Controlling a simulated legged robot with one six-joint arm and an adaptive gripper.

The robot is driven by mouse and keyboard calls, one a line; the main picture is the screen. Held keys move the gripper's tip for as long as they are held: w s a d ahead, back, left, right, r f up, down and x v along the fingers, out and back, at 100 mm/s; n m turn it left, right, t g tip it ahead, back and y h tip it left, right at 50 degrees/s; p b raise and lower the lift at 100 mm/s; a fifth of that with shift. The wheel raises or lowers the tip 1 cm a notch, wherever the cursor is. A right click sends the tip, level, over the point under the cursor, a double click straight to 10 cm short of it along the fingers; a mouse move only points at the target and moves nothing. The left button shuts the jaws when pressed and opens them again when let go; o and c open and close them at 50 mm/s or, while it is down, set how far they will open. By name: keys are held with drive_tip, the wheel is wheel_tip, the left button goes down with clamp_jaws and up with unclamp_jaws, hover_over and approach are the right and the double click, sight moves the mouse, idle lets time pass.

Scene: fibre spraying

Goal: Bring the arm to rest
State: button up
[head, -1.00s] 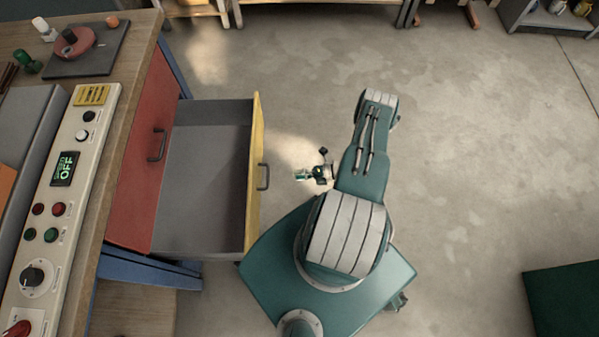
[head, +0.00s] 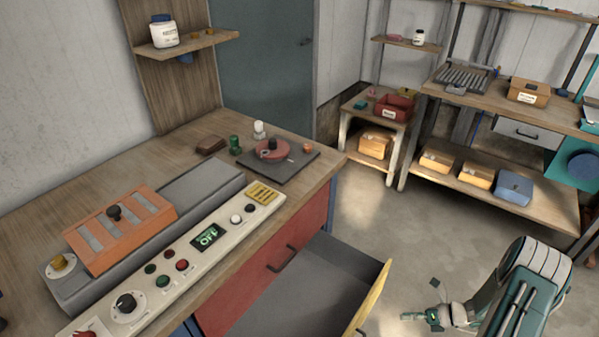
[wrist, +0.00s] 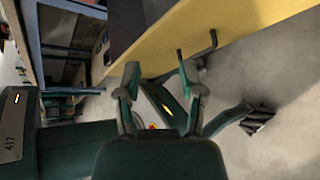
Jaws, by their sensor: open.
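My arm shows at the lower right of the head view, folded beside the open drawer. My gripper (head: 428,316) is small in that view, low over the floor to the right of the drawer front. In the wrist view my gripper (wrist: 160,85) has its two green fingers spread, with nothing held between them. The yellow drawer front (wrist: 225,35) with its dark handle lies beyond the fingertips and looks apart from them. Parts of my own body show below and between the fingers.
The open grey drawer (head: 300,300) juts out from the wooden workbench (head: 100,195). A control panel (head: 180,265) with a display reading OFF lies along the bench edge. Shelves (head: 520,195) with boxes stand at the back right. Concrete floor (head: 375,225) is clear between them.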

drive_tip(key=a+r+n+g+h, duration=0.25)
drive_tip(key=a+r+n, duration=0.4)
drive_tip(key=r, duration=0.85)
drive_tip(key=a+r+n+g+h, duration=0.1)
drive_tip(key=a+r+n+h, duration=0.25)
drive_tip(key=r+n, duration=0.85)
drive_tip(key=s+a+r+n+t+h, duration=0.2)
drive_tip(key=s+a+r+n+h, duration=0.1)
drive_tip(key=s+r+n, duration=0.4)
drive_tip(key=s+a+r+n+t+h, duration=0.3)
drive_tip(key=s+a+r+n, duration=0.2)
drive_tip(key=s+r, duration=0.3)
wheel_tip(320, 180, up, 3)
drive_tip(key=shift+s+r+n, duration=0.2)
drive_tip(key=shift+n, duration=0.65)
drive_tip(key=shift+t, duration=0.25)
